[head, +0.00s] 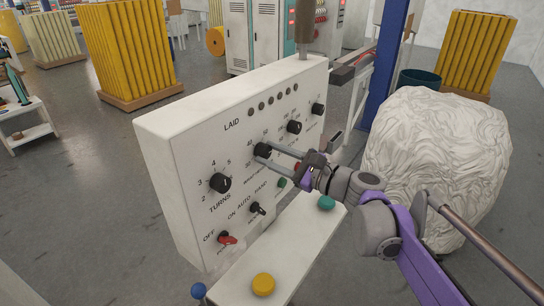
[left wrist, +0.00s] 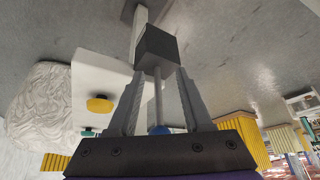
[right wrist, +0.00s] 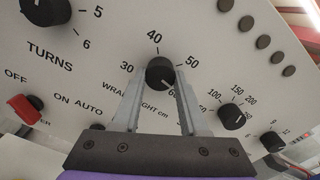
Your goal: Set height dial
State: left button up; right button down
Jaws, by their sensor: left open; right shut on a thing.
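The height dial is a round black knob (head: 262,150) on the sloping white control panel (head: 180,135). In the right wrist view the knob (right wrist: 160,72) sits in a ring of numbers, with 30, 40, 50 and 60 readable. Its label, partly hidden by the fingers, ends in "IGHT cm". Where the pointer stands is not clear. My right gripper (right wrist: 160,80) is shut on the knob, one finger on each side. My left gripper (left wrist: 158,76) shows only in the left wrist view, open, with nothing held between its fingers.
The turns dial (head: 220,183) is left of the height dial and another black dial (head: 294,127) is right. Below are a red switch (head: 228,240), a yellow button (head: 263,284) and a teal button (head: 326,203). A white wrapped bale (head: 435,150) stands at right.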

jog(key=shift+m+b, duration=0.4)
jog(key=shift+m, duration=1.8)
jog(key=shift+c, duration=2.2)
grip_release()
jog(key=b+v, duration=0.1)
jog(key=v, duration=0.9)
jog(key=shift+s+d, duration=0.25)
jog(key=shift+d, duration=0.05)
